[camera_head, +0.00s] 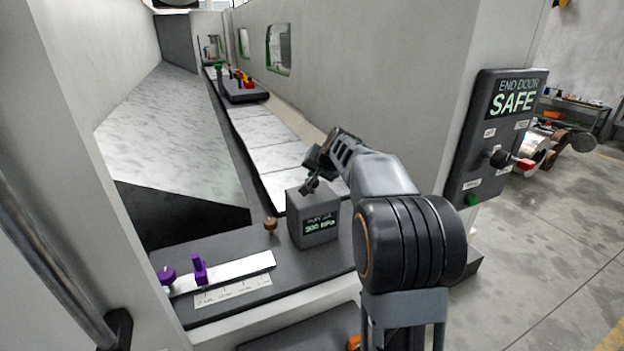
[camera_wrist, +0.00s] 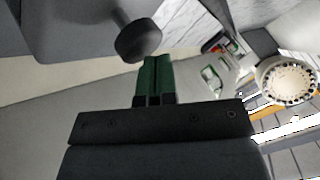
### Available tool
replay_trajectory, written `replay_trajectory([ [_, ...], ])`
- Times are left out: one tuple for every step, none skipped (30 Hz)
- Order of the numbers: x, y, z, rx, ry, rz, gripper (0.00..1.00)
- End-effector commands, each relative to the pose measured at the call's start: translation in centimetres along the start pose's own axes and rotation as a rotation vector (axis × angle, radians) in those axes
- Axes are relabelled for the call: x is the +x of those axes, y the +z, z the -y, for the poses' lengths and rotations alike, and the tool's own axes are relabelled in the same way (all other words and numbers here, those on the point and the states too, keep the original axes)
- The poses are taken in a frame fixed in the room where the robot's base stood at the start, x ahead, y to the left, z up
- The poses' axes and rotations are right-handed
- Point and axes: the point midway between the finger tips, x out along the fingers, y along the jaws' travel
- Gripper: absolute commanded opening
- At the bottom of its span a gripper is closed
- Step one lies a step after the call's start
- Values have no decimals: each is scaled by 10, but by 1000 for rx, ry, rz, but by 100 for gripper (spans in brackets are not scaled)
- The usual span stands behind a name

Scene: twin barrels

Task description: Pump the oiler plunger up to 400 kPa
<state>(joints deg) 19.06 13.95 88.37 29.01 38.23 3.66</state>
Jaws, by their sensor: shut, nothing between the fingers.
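The oiler is a dark grey box (camera_head: 313,228) on the dark ledge in the head view. Its green display (camera_head: 320,225) seems to read 300 kPa. In the wrist view the grey box (camera_wrist: 70,25) fills the top left, and a dark round knob (camera_wrist: 138,42), apparently the plunger, sticks out from it. My gripper (camera_head: 312,186) is at the top of the box in the head view. Its green fingers (camera_wrist: 156,62) are shut and empty, with their tips close beside the knob. I cannot tell whether they touch it. The plunger is mostly hidden by my gripper in the head view.
A brown knob (camera_head: 271,224) stands just left of the box. A pale slide with purple knobs (camera_head: 200,270) lies front left. An END DOOR panel (camera_head: 505,135) reading SAFE hangs at right. A dark block with red and yellow parts (camera_head: 243,88) sits farther back.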

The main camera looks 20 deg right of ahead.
Motion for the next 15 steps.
replay_trajectory([
  [1,1,-1,0,1,2,0],
  [2,1,-1,0,1,2,0],
  [2,2,-2,0,1,2,0],
  [2,2,-2,0,1,2,0],
  [2,2,-2,0,1,2,0],
  [3,2,-2,0,1,2,0],
  [3,2,-2,0,1,2,0],
  [3,3,-2,0,1,2,0],
  [4,3,-3,0,1,2,0],
  [4,3,-3,0,1,2,0],
  [4,3,-3,0,1,2,0],
  [5,4,-3,0,1,2,0],
  [5,4,-4,0,1,2,0],
  [5,4,-4,0,1,2,0],
  [6,4,-4,0,1,2,0],
])
